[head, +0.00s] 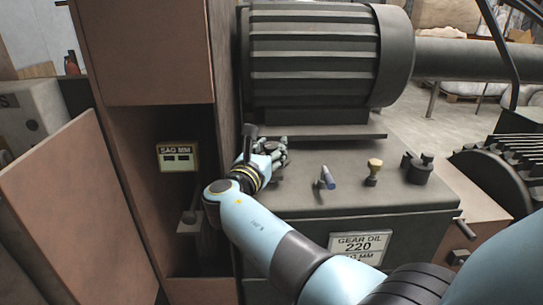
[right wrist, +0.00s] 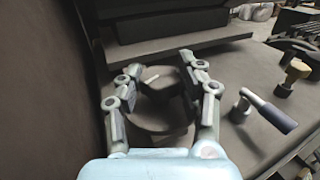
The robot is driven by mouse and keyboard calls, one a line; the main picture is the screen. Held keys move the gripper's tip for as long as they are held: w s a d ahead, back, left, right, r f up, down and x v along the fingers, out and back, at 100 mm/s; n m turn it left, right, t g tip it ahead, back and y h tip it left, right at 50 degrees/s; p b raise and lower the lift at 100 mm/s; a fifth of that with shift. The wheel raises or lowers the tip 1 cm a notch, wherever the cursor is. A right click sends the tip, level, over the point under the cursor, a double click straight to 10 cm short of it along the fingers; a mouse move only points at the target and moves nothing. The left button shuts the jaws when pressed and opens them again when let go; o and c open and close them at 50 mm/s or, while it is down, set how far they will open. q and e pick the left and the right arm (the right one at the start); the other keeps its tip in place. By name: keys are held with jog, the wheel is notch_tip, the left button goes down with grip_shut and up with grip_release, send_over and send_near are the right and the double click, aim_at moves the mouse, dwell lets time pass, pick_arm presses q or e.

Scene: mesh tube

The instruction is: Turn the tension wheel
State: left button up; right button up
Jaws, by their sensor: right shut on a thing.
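My right gripper (head: 274,150) reaches over the top of the gear case, close below the ribbed motor. In the right wrist view its two fingers (right wrist: 165,80) stand on either side of a dark round wheel (right wrist: 160,112) with a short white mark on top, and are shut on it. I take this to be the tension wheel. In the head view the gripper hides the wheel. A small SAG MM display (head: 178,158) hangs inside the open cabinet; its digits are too small to read. My left gripper is not in view.
The motor (head: 315,60) is just behind. The cabinet wall is close on the left, its door (head: 75,210) open.

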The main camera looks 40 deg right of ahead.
jog(key=shift+m+g+h+b, duration=0.5)
jog(key=shift+m+g+b, duration=0.15)
jog(key=shift+g, duration=0.35)
jog(key=o, duration=1.2)
jog(key=shift+c, duration=0.2)
